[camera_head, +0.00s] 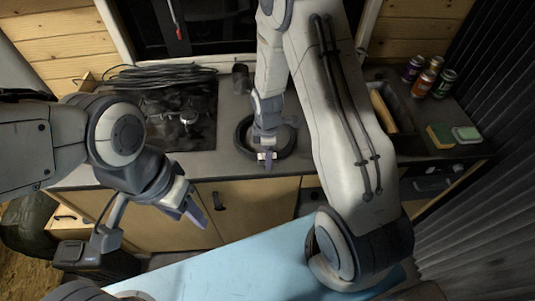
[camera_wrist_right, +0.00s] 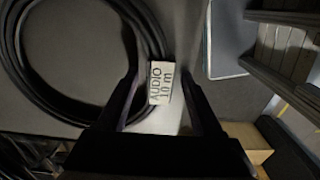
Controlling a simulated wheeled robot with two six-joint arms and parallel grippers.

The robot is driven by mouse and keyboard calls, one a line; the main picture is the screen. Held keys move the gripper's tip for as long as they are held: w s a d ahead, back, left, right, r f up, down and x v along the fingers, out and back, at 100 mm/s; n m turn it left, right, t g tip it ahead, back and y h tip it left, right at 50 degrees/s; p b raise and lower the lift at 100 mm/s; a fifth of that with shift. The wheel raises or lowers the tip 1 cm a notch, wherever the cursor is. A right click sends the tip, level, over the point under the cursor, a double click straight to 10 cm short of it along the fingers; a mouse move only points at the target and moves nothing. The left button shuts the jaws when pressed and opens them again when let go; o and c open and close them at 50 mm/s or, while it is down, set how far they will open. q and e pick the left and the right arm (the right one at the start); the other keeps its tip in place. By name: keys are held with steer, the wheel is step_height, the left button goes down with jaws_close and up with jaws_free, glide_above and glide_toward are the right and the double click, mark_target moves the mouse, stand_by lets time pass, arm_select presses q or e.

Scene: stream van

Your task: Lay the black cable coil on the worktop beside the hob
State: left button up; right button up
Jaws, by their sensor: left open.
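The black cable coil (camera_head: 246,148) lies as a ring on the grey worktop (camera_head: 232,108), just right of the hob (camera_head: 184,117). In the right wrist view the coil (camera_wrist_right: 47,101) fills the left side, and its white tag (camera_wrist_right: 161,83) reads "AUDIO 10 m". My right gripper (camera_head: 265,156) is at the coil's near edge, by the worktop's front. Its fingers (camera_wrist_right: 162,90) stand on either side of the tag and look open, with narrow gaps. My left gripper (camera_head: 190,212) is open and empty, in front of the cabinet doors, apart from the coil.
Loose black cables (camera_head: 160,75) lie along the back of the hob. A dark cup (camera_head: 241,79) stands behind the coil. Several cans (camera_head: 427,80), a yellow sponge (camera_head: 440,136) and a sink (camera_head: 392,106) are at the right. A blue surface (camera_head: 240,262) lies in front.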

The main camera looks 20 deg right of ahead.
steer(key=shift+r, duration=0.35)
step_height(320, 180, up, 11)
steer(key=b, duration=0.2)
steer(key=s+a+r+m, duration=0.3)
steer(key=s+a+r, duration=0.3)
steer(key=s+a, duration=0.25)
steer(key=s+a+r+m, duration=0.1)
steer(key=s+a+m, duration=0.1)
steer(key=s, duration=0.4)
steer(key=s+a+r+m+y, duration=0.1)
steer(key=s+a+m, duration=0.1)
steer(key=s, duration=0.5)
steer(key=shift+a+r+m, duration=0.3)
steer(key=shift+a+r, duration=0.05)
steer(key=shift+a, duration=0.15)
steer(key=shift+s, duration=0.1)
